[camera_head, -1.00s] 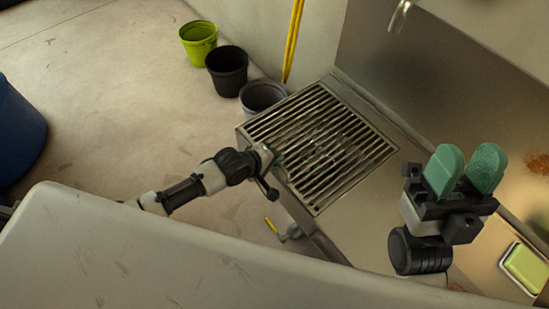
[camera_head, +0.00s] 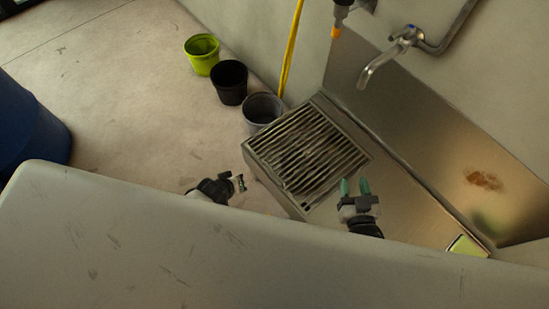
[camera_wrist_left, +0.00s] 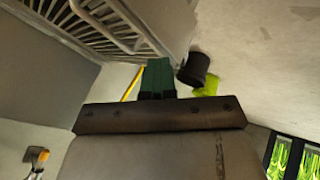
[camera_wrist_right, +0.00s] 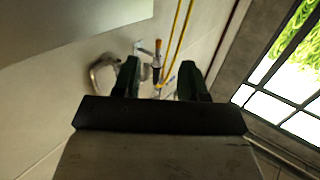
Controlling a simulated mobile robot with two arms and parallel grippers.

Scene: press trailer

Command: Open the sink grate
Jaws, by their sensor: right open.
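The slatted metal sink grate (camera_head: 309,148) lies flat over the basin of the steel sink (camera_head: 400,203) in the head view. Its bars (camera_wrist_left: 112,22) also show at the upper left of the left wrist view. My left gripper (camera_head: 240,183) is just left of the sink's front edge, apart from the grate. In the left wrist view its green fingers (camera_wrist_left: 158,66) are together with nothing visible between them. My right gripper (camera_head: 355,187) is open and empty, over the sink's counter to the right of the grate. Its spread fingers (camera_wrist_right: 160,78) show in the right wrist view.
A green bucket (camera_head: 202,56), a black bucket (camera_head: 229,84) and a grey bucket (camera_head: 262,110) stand along the wall behind the sink's left end. A yellow pole (camera_head: 291,50) leans there. A tap (camera_head: 383,64) reaches over the sink. A green-yellow sponge (camera_head: 466,246) lies at right.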

